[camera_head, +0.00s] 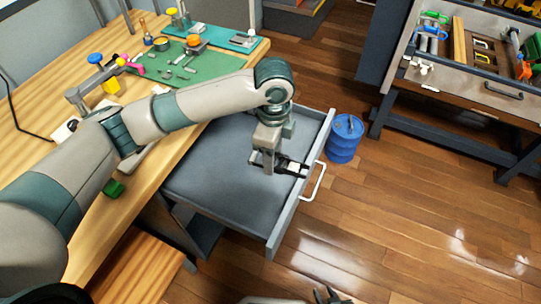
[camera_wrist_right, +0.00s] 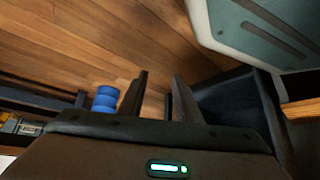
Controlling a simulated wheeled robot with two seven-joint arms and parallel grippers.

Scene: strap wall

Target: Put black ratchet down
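A black ratchet (camera_head: 291,168) shows as a dark shape in the open grey drawer, near the drawer's front wall, right at the fingertips of my left gripper (camera_head: 266,166). My left gripper points down into the drawer. Whether its fingers are closed on the ratchet or only beside it cannot be told, and the fingers hide part of it. My right gripper (camera_wrist_right: 160,97) is open and empty, with its two dark fingers apart. Its fingertips also show at the bottom edge of the head view (camera_head: 330,296).
The drawer (camera_head: 215,180) is pulled out under a wooden bench (camera_head: 60,50) with a green mat (camera_head: 205,65) and tools. A blue drum (camera_head: 344,140) stands on the floor beyond the drawer handle (camera_head: 315,182). A second workbench (camera_head: 462,85) stands far right. The floor between is clear.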

